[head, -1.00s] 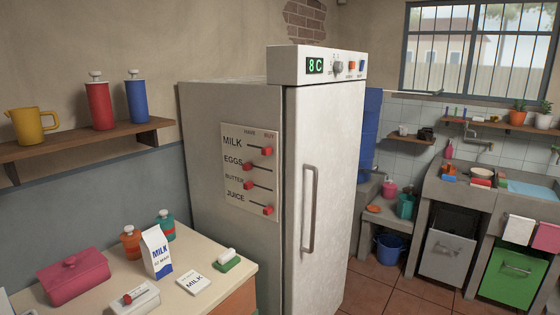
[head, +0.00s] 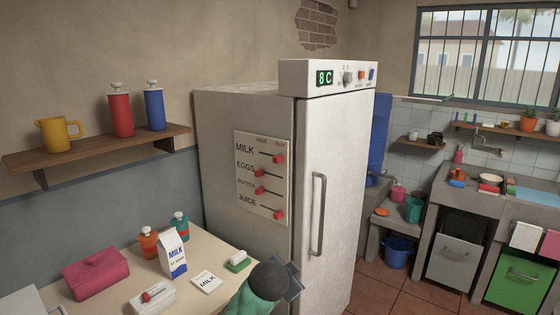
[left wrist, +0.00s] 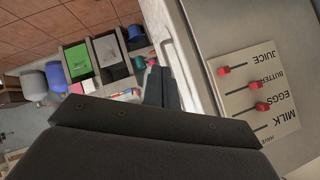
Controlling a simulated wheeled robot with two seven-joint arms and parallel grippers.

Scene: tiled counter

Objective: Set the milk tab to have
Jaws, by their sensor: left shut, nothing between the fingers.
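The white list board (head: 244,207) is on the fridge's side, with a slider row for each item. The red milk tab (head: 278,159) is at the right end of the top row, on the BUY side. The eggs tab (head: 259,174) and butter tab (head: 260,190) are at the left, under HAVE. The juice tab (head: 280,214) is at the right. My left gripper (head: 290,279) is low in front of the fridge, below the board and apart from it. Its fingers (left wrist: 161,88) are shut and empty. In the left wrist view the board appears upside down and the milk tab is hidden.
The fridge door handle (head: 318,214) sticks out right of the board. Below the board, the counter (head: 215,250) carries a milk carton (head: 174,253), a MILK card (head: 207,282), a green-based eraser (head: 238,261), bottles and a pink box (head: 95,275). A shelf (head: 100,146) is at left.

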